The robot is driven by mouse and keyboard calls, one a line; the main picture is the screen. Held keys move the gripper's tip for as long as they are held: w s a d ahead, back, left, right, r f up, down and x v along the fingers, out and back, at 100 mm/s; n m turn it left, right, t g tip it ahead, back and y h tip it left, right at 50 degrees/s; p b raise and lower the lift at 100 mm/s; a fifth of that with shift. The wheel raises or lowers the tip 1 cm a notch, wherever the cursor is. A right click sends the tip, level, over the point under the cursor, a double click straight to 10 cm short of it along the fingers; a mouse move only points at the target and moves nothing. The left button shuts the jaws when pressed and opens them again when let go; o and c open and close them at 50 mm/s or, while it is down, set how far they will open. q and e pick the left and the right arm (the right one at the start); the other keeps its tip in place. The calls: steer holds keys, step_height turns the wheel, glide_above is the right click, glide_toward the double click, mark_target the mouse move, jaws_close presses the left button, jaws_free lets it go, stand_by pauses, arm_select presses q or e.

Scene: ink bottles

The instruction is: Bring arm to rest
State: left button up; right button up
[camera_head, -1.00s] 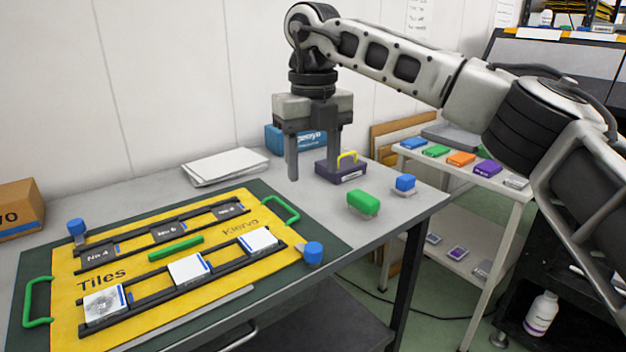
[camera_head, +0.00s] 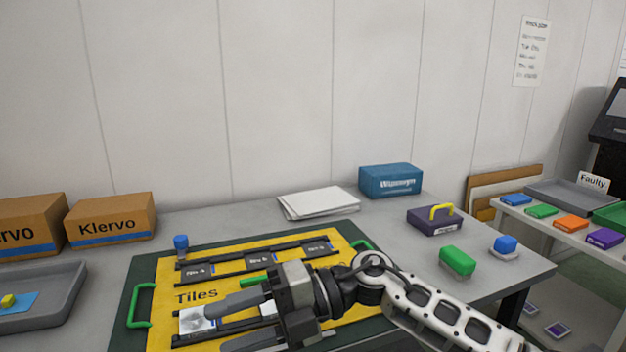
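My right arm comes in from the lower right. Its gripper (camera_head: 214,328) points left, low over the front part of the yellow Tiles board (camera_head: 172,272). The two fingers are apart, and I see nothing held between them. The gripper and wrist hide much of the board's front rail and right side. A white tile (camera_head: 196,320) shows beside the fingertips. Several dark tiles, one of them in the middle of the back rail (camera_head: 259,262), stay visible. My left gripper is not in view.
Right of the board are a green block (camera_head: 457,262), a blue block (camera_head: 505,244) and a purple box with a yellow handle (camera_head: 434,222). A blue box (camera_head: 390,181), white sheets (camera_head: 318,203) and cardboard boxes (camera_head: 110,222) stand at the back. A grey tray (camera_head: 60,300) is at left.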

steer(key=w+d+f+m+t+h+p, duration=0.1)
steer(key=d+f+m+t+h, duration=0.3)
steer(key=m+t, duration=0.85)
steer(key=w+d+f+m+t+y, duration=0.1)
steer(key=d+f+m+t, duration=0.1)
steer(key=d+m+t, duration=1.05)
steer(key=s+d+f+m+g+h, duration=0.3)
steer(key=s+f+m+g+h, duration=0.1)
steer(key=s+f+m, duration=0.2)
steer(key=s+d+f+m+g+h+p, duration=0.1)
steer(key=s+d+f+m+g+h, duration=0.2)
steer(key=s+f+m+g+h, duration=0.2)
step_height(320, 180, down, 6)
steer(key=s+m, duration=0.1)
steer(key=s, duration=0.2)
steer(key=shift+d+f, duration=0.15)
steer(key=shift+d, duration=0.2)
